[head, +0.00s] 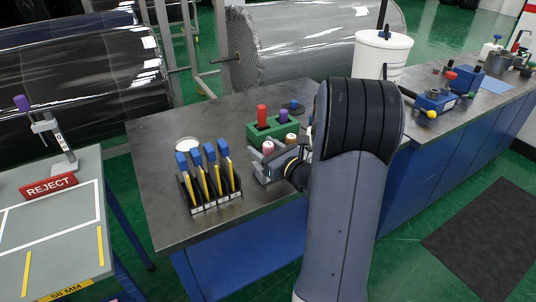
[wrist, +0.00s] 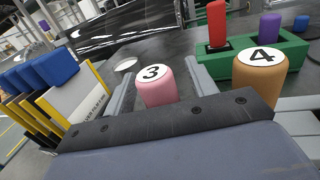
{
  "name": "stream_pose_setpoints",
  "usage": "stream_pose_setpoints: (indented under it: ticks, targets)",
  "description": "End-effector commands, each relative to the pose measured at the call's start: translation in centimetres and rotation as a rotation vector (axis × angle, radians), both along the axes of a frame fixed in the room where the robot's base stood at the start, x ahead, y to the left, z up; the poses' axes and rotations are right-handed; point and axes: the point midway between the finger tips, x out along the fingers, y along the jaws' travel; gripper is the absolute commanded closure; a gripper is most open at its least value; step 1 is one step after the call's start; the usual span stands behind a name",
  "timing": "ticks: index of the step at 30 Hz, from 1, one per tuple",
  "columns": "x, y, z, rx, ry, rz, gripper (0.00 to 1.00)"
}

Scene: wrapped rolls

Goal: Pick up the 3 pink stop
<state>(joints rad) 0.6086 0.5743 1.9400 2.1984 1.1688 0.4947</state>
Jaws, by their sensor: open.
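The pink stop with a white top marked 3 (wrist: 158,93) stands upright in the wrist view, between the two fingers of my gripper (wrist: 158,72). My gripper is open, with one finger to each side of the stop and a narrow gap showing at each side. The stop's lower part is hidden behind the dark gripper body. In the head view the pink stop (head: 268,148) shows at my gripper (head: 264,166), over the dark bench top.
An orange-brown stop marked 4 (wrist: 260,78) stands just right of the right finger. Behind it is a green block (wrist: 232,66) holding a red peg (wrist: 216,24) and a purple peg (wrist: 268,26). A rack of blue-topped yellow tools (head: 210,180) stands to the left.

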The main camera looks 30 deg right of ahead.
Motion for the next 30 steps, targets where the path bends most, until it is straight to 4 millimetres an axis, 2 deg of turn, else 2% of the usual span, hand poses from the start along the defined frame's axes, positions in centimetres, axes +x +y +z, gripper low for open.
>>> stream_pose_setpoints:
  ticks: [8,26,30]
  targets:
    - [0.35,0.05,-0.02,0.0,0.0,-0.001,0.46]
    - [0.32,0.05,-0.01,0.001,0.0,-0.001,0.95]
    - [0.33,0.06,0.02,0.0,0.0,-0.001,0.97]
